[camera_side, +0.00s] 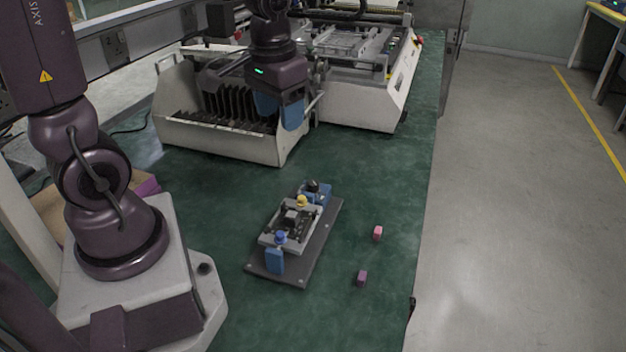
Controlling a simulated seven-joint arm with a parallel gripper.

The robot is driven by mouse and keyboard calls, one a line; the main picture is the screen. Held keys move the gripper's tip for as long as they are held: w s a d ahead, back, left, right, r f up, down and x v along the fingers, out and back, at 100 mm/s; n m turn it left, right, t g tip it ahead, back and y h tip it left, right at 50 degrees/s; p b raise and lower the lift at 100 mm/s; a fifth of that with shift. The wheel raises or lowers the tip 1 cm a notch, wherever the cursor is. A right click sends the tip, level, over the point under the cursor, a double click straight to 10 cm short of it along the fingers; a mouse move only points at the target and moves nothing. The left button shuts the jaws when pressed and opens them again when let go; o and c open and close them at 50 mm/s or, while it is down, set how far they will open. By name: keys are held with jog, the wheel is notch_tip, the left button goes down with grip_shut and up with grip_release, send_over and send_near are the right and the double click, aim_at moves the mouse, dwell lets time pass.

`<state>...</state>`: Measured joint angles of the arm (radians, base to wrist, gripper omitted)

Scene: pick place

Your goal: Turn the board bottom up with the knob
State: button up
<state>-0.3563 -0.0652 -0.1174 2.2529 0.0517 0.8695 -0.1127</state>
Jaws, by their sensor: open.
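A dark flat base plate (314,257) lies on the green table and carries a small fixture. A light grey frame (272,239) in the fixture holds a dark board-like part (294,219), too small to make out clearly. A black knob (313,186) shows at the far end; I cannot tell which one turns the board. My gripper (279,112) has blue fingers pointing down, open and empty, well above and behind the fixture, in front of the white machine.
A pink block (378,233) and a purple block (362,278) lie on the table (400,180) right of the fixture. A white slotted rack (215,143) and a larger white machine (365,112) stand behind. The table's right edge is beyond the blocks.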

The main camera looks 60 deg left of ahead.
aim_at(313, 181)
jog(key=shift+w+a+f+n, duration=2.7)
jog(key=shift+w+a+f, duration=0.4)
jog(key=shift+w+f, duration=1.6)
jog(key=shift+g+h, duration=0.4)
jog(key=f, duration=1.2)
jog(key=shift+s+f, duration=0.1)
jog(key=shift+s, duration=0.15)
jog(key=c, duration=0.9)
jog(key=shift+c, duration=0.2)
